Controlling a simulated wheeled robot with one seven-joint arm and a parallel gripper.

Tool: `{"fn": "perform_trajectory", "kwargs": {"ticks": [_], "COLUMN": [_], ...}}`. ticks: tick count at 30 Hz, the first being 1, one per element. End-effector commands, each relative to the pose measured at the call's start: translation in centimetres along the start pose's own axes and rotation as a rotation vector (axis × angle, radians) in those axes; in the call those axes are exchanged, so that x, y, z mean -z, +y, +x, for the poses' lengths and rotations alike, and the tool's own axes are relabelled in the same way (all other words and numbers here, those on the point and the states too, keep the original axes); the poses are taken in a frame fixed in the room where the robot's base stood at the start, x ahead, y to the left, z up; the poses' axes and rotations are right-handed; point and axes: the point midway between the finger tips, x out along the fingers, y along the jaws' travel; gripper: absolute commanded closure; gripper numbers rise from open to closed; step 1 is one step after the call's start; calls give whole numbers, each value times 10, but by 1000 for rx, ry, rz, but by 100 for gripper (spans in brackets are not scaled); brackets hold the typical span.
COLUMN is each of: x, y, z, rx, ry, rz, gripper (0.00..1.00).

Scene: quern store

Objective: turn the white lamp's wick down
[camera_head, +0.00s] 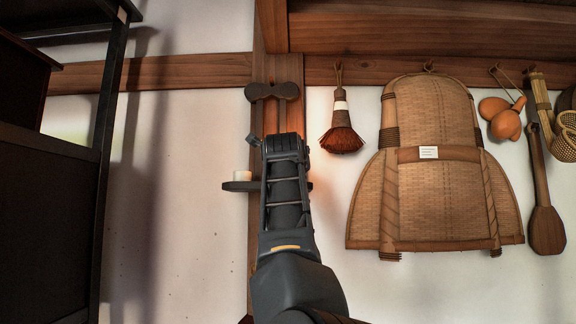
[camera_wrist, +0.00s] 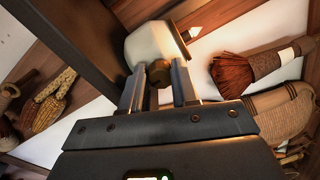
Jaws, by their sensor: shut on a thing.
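The white lamp (camera_wrist: 152,44) is close in front of my gripper (camera_wrist: 160,80) in the wrist view, with a pale pointed tip at its upper right. A small brown-gold knob (camera_wrist: 154,73) on its near side sits between my two fingers, and the gripper is shut on it. In the head view my arm reaches up to the wall post, and my gripper (camera_head: 280,142) hides most of the lamp. How far the knob is turned cannot be told.
A red-brown brush (camera_head: 342,130) and a woven back-carrier (camera_head: 430,170) hang right of my arm. Gourds (camera_head: 505,118) and a wooden paddle (camera_head: 545,220) hang further right. A dark rack (camera_head: 105,120) stands at the left. Bare wall lies between the rack and post.

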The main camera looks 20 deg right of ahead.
Motion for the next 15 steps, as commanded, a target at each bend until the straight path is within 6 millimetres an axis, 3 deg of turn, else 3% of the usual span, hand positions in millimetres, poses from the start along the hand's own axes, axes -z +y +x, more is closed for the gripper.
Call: {"fn": "perform_trajectory", "kwargs": {"ticks": [15], "x": [3], "y": [3], "z": [1], "rx": [-5], "ry": [9], "rz": [120], "gripper": [100]}}
